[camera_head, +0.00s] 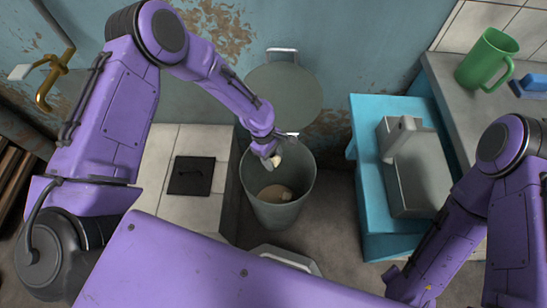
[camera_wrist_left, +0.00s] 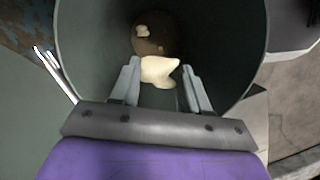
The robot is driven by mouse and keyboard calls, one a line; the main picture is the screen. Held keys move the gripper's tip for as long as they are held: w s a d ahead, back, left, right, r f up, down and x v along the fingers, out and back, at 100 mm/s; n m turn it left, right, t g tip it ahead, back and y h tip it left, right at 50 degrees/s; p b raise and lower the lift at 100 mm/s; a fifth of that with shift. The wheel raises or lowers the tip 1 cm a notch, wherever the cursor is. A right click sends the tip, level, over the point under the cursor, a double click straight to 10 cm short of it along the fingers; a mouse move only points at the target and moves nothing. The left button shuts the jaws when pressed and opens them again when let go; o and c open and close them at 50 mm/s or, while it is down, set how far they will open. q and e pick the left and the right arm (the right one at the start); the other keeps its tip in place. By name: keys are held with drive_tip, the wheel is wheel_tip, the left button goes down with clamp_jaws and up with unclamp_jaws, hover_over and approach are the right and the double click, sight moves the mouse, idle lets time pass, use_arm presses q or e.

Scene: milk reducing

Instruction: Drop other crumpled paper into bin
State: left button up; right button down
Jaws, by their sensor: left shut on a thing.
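My left gripper (camera_head: 272,156) is over the mouth of the grey-green bin (camera_head: 285,216). It is shut on a cream crumpled paper (camera_wrist_left: 159,71), which sits between the fingertips in the left wrist view. The paper (camera_head: 276,160) also shows as a small pale spot at the fingertips in the head view. Another pale crumpled piece (camera_wrist_left: 143,31) lies on brownish matter at the bottom of the bin. The bin's lid (camera_head: 283,92) stands open behind it. My right arm is at the right, and its gripper is not clearly visible.
A turquoise cabinet (camera_head: 362,190) with a grey metal box (camera_head: 418,182) on top stands to the right of the bin. A green mug (camera_head: 486,58) is on the counter at the upper right. A tiled block with a black hatch (camera_head: 192,175) is left of the bin.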

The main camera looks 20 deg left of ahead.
use_arm(q)
drive_tip(key=shift+f, duration=0.2)
drive_tip(key=o, duration=1.1)
drive_tip(key=shift+c, duration=0.2)
drive_tip(key=s+p+v, duration=0.1)
drive_tip(key=v, duration=0.9)
drive_tip(key=shift+w+r, duration=0.3)
drive_tip(key=shift+w, duration=0.15)
